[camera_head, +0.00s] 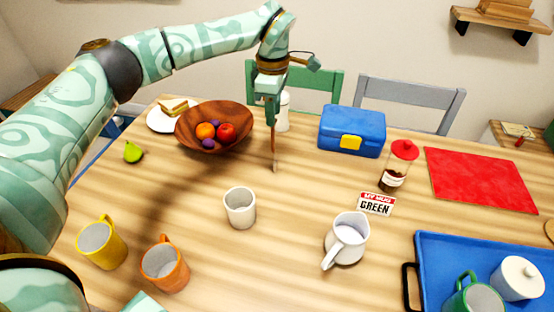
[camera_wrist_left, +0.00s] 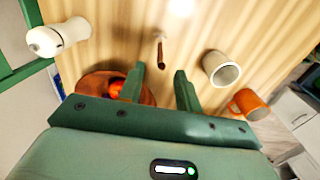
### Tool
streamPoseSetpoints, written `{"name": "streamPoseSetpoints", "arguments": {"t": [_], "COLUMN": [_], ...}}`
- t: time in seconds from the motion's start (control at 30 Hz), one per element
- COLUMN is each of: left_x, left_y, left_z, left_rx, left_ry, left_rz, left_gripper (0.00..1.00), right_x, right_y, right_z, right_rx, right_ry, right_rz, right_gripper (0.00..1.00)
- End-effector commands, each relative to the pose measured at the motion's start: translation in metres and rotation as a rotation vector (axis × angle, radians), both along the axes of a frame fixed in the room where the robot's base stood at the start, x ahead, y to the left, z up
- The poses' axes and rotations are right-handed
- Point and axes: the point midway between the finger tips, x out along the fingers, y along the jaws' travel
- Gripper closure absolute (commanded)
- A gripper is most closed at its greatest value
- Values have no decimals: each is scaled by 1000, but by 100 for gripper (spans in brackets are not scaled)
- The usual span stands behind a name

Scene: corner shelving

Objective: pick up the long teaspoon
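The long teaspoon (camera_head: 275,150) has a brown handle and a pale bowl end, which points toward the front of the wooden table. In the head view it shows directly below my left gripper (camera_head: 271,118), which points down over the table. In the left wrist view the teaspoon (camera_wrist_left: 161,50) lies beyond the gap between the fingertips of my left gripper (camera_wrist_left: 159,76). Those fingers are apart, with nothing visible between them. Whether the handle's far end reaches between the fingers is hard to tell. My right gripper is not in view.
A wooden fruit bowl (camera_head: 184,133) stands left of the teaspoon, a white shaker (camera_head: 283,113) behind it. A white cup (camera_head: 240,208) stands in front. A blue lunchbox (camera_head: 350,131), red-lidded jar (camera_head: 395,168) and white jug (camera_head: 346,238) stand right. Table between teaspoon and jug is clear.

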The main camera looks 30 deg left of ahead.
Motion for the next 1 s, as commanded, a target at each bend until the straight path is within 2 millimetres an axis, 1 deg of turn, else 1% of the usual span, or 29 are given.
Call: {"name": "streamPoseSetpoints", "arguments": {"t": [0.03, 0.17, 0.23, 0.4, 0.5, 0.73, 0.77, 0.8, 0.83, 0.87, 1.0], "left_x": [0, 0, 0, 2, 1, 1, 1, 1, 1, 1, 1], "left_y": [0, -1, -1, -4, -4, -4, -4, -4, -4, -4, -4], "left_z": [-6, -12, -20, -51, -62, -61, -61, -61, -61, -61, -61], "left_rx": [-1, -1, 0, -1, -1, 0, 0, 0, 0, 0, -1], "left_ry": [1, 0, 1, 5, 3, -2, -2, -2, -2, -2, -1], "left_rz": [0, 0, 0, -1, -1, 0, 0, 0, 0, 0, 0], "left_gripper": [66, 66, 66, 66, 66, 66, 74, 85, 94, 100, 100], "right_x": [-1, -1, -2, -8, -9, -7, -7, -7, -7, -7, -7], "right_y": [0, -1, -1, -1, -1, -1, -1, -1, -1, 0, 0], "right_z": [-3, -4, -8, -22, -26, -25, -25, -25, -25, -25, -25], "right_rx": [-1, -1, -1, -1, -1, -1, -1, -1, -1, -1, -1], "right_ry": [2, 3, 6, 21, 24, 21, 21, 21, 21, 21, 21], "right_rz": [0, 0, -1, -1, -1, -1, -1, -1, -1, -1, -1], "right_gripper": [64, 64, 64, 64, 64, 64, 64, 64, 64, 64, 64]}}
